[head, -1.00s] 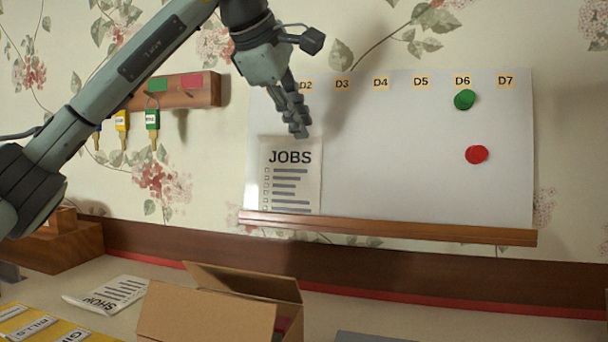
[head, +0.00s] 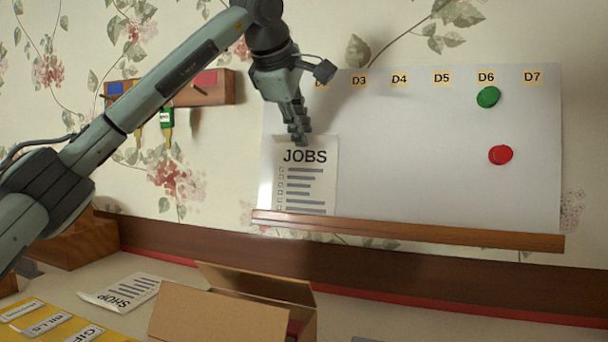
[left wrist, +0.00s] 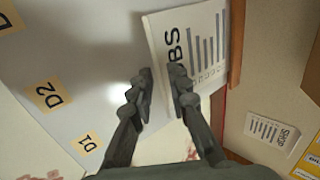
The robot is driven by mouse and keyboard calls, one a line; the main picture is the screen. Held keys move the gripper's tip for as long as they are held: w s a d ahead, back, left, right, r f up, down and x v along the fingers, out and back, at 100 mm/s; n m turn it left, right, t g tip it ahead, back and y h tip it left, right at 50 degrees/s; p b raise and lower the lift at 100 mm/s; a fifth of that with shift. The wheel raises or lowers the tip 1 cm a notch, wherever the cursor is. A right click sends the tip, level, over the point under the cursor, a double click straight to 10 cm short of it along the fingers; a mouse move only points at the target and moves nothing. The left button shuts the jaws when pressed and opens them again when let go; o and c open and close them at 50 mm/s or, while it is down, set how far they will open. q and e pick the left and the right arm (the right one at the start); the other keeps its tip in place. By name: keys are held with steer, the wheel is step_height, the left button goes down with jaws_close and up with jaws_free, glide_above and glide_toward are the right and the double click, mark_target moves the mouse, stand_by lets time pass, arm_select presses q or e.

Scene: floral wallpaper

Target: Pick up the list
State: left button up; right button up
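A white sheet headed JOBS (head: 304,190) stands against the whiteboard at its lower left, above the wooden ledge. It also shows in the left wrist view (left wrist: 203,50). A second list, headed SHOP (head: 122,291), lies on the desk; it shows in the left wrist view (left wrist: 270,131) too. My left gripper (head: 301,140) is at the top edge of the JOBS sheet. In the left wrist view its fingers (left wrist: 162,76) are apart, one over the sheet and one beyond its top edge. Whether they touch the sheet cannot be told. My right gripper is out of view.
The whiteboard (head: 420,165) carries day labels, a green magnet (head: 487,97) and a red magnet (head: 500,155). A wooden ledge (head: 410,231) runs below it. A key rack (head: 205,88) hangs left. An open cardboard box (head: 220,315) and a yellow labelled folder (head: 75,322) are on the desk.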

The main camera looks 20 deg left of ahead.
arm_select(q)
jaws_close()
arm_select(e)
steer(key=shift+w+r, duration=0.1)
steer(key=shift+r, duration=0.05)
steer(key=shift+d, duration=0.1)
arm_select(q)
steer(key=shift+r, duration=0.15)
steer(key=s+a+r, duration=0.8)
steer(key=r, duration=0.2)
steer(key=shift+a+r+p, duration=0.25)
steer(key=shift+r+p, duration=0.1)
steer(key=shift+r, duration=0.05)
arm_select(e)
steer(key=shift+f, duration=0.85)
